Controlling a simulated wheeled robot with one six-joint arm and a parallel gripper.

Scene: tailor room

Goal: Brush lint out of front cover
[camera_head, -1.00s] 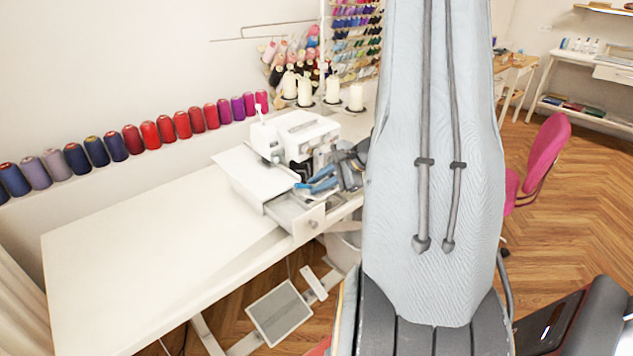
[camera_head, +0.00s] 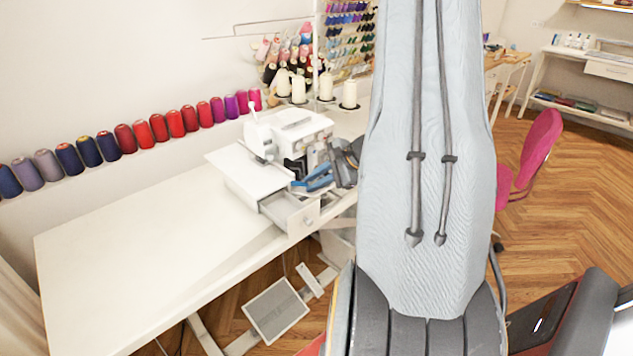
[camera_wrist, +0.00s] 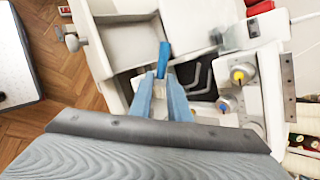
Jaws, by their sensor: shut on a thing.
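The white overlock machine (camera_head: 290,128) stands on the table, and its front is open, showing a dark inside that also appears in the wrist view (camera_wrist: 200,76). My gripper (camera_head: 308,184) is at this opening, low on the machine's front right side. In the wrist view my gripper (camera_wrist: 162,76) has its two blue-grey fingers shut on a small blue brush (camera_wrist: 164,54), which points away from me beside the dark opening. The brush's far end and any lint are too small to make out. I cannot tell whether the brush touches the machine.
An open white drawer (camera_head: 290,212) juts out below the machine, close to my gripper; it also shows in the wrist view (camera_wrist: 130,42). White thread cones (camera_head: 325,86) stand behind the machine. The left of the white table (camera_head: 130,235) is clear. A pink chair (camera_head: 530,160) is at the right.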

